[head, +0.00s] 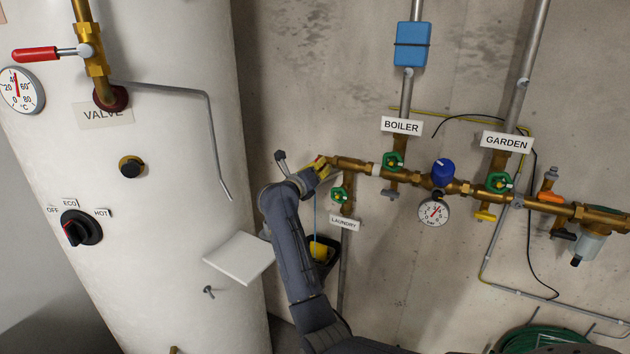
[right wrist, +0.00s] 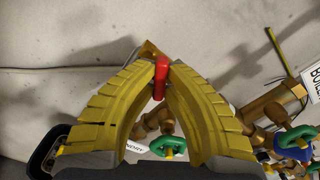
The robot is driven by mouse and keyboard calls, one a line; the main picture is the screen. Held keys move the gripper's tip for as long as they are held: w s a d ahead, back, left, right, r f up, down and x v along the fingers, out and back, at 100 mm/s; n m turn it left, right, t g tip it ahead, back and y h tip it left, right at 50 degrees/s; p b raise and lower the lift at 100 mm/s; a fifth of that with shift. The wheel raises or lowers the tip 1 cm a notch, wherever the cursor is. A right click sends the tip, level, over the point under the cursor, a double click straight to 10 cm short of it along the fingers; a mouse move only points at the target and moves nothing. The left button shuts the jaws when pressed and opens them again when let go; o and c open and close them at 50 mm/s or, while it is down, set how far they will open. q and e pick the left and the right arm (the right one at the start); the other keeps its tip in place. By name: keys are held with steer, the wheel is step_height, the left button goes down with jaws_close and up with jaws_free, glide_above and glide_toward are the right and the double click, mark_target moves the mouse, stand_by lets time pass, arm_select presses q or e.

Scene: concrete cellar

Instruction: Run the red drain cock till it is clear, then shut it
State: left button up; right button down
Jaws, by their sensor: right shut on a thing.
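The red drain cock handle (right wrist: 161,80) stands between the tips of my right gripper's yellow fingers (right wrist: 160,68) in the right wrist view. The fingers are shut on it. In the head view my right gripper (head: 320,168) is at the left end of the brass manifold (head: 352,163), and the red handle is mostly hidden there. A thin bluish streak (head: 314,212) runs down from below the gripper, toward a dark container (head: 330,264) with something yellow in it. I cannot tell how clear the stream is. My left gripper is out of view.
Green-handled valves, including the laundry one (head: 340,194), sit right along the manifold, with a pressure gauge (head: 432,212). The white tank (head: 190,190) stands at left, with a red lever (head: 35,54) and a white panel (head: 239,257). A green hose (head: 540,340) lies at lower right.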

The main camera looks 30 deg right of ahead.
steer(key=shift+m, duration=2.1)
steer(key=shift+m, duration=1.2)
steer(key=c, duration=1.2)
jaws_free()
steer(key=shift+c, duration=0.2)
steer(key=v, duration=0.6)
